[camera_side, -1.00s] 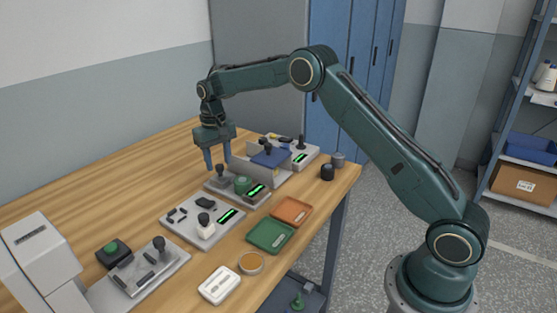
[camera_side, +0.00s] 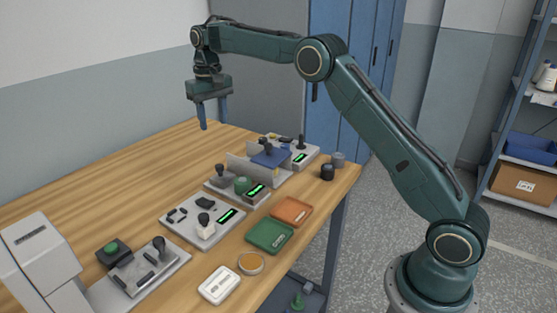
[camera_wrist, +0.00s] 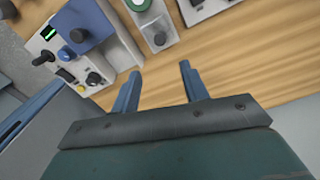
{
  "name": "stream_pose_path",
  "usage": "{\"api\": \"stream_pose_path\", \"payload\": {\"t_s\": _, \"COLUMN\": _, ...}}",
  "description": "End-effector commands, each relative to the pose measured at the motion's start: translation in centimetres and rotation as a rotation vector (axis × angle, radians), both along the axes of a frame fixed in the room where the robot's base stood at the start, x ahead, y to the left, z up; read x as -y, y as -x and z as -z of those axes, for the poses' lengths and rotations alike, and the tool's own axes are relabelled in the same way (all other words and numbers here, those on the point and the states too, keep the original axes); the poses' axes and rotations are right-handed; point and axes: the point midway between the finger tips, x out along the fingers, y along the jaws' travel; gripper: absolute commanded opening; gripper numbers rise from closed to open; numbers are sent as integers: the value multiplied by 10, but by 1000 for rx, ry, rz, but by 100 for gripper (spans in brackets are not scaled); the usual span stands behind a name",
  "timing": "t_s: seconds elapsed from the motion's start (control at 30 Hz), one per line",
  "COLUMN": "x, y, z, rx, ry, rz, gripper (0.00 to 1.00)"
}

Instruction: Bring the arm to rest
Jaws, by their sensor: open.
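My gripper (camera_side: 212,115) is raised well above the far part of the wooden table (camera_side: 165,163). Its two blue fingers point down and stand apart, with nothing between them. In the wrist view my gripper (camera_wrist: 157,72) also shows two separate blue fingers, with bare table and part of a station beyond them. No object touches the fingers in either view.
Several grey stations with knobs and green-lit displays stand along the table, such as one in the middle (camera_side: 204,236). A green tray (camera_side: 268,235), an orange tray (camera_side: 292,211) and a white box (camera_side: 219,285) lie near the front edge. Dark cups (camera_side: 327,172) stand at the right corner. The table's back left is clear.

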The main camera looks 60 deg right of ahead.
Motion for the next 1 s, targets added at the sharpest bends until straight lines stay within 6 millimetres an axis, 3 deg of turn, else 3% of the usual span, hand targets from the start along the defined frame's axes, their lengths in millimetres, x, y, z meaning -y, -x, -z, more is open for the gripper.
{"api": "stream_pose_path", "payload": {"t_s": 0.57, "x": -1, "y": 4, "z": -9, "rx": 8, "ry": 1, "rz": -4, "gripper": 45}}
{"api": "stream_pose_path", "payload": {"t_s": 0.77, "x": -6, "y": 21, "z": -32, "rx": 37, "ry": 4, "rz": -19, "gripper": 45}}
{"api": "stream_pose_path", "payload": {"t_s": 1.0, "x": -15, "y": 60, "z": -69, "rx": 93, "ry": 9, "rz": -48, "gripper": 45}}
